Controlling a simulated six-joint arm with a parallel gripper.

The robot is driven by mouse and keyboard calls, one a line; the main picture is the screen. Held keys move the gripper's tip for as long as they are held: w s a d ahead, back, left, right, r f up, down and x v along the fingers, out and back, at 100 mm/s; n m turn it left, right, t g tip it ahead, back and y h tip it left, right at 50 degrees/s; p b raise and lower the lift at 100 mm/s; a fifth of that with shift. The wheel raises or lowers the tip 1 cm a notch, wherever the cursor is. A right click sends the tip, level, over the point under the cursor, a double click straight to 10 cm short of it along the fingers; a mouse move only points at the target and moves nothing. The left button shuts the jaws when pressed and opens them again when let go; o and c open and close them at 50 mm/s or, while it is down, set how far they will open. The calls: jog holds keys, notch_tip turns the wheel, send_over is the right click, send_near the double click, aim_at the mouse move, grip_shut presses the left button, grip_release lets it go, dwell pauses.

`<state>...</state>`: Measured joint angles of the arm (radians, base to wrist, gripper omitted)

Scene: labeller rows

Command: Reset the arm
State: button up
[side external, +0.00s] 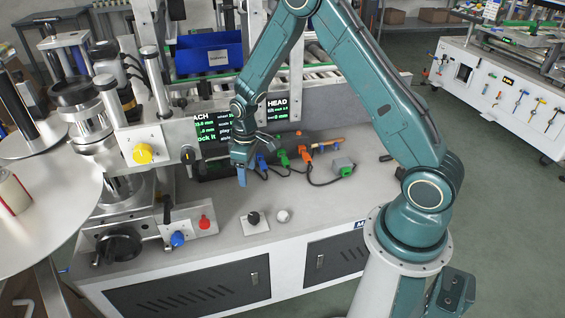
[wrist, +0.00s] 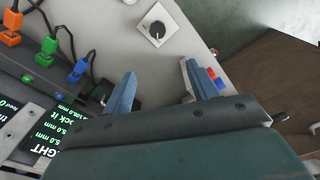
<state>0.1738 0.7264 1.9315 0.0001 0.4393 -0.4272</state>
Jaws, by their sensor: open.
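My gripper (side external: 241,176) hangs from my teal arm over the grey worktop (side external: 320,198), pointing down, left of the coloured plugs. In the wrist view my gripper (wrist: 158,78) has its two blue fingers spread apart, with nothing between them. It is apart from the black knob on a white plate (wrist: 157,29), which lies beyond the fingertips in that view. The same knob (side external: 254,218) stands in front of my gripper in the side view. The exact height of the fingertips over the worktop is hard to tell.
A labeller with a yellow knob (side external: 143,153) and a red button (side external: 204,222) stands at left. Lit screens (side external: 215,130) are close behind. The front right worktop is clear.

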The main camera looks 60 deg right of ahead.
jog(key=s+a+r+t, duration=0.1)
jog(key=s+a+r, duration=0.15)
jog(key=r, duration=0.45)
jog(key=s+a+r+m+t, duration=0.1)
jog(key=s+r, duration=0.2)
jog(key=r, duration=0.4)
jog(key=s+a+r, duration=0.1)
jog(key=s+r, duration=0.2)
jog(key=r, duration=0.5)
jog(key=s+a+r+m+t, duration=0.1)
jog(key=s+r, duration=0.2)
jog(key=s, duration=0.5)
jog(key=s+a+r+m+t, duration=0.1)
jog(key=s+r, duration=0.3)
jog(key=s, duration=0.5)
jog(key=shift+s+a+r+t, duration=0.15)
jog(key=shift+s+a+t, duration=0.15)
jog(key=shift+a+t, duration=0.25)
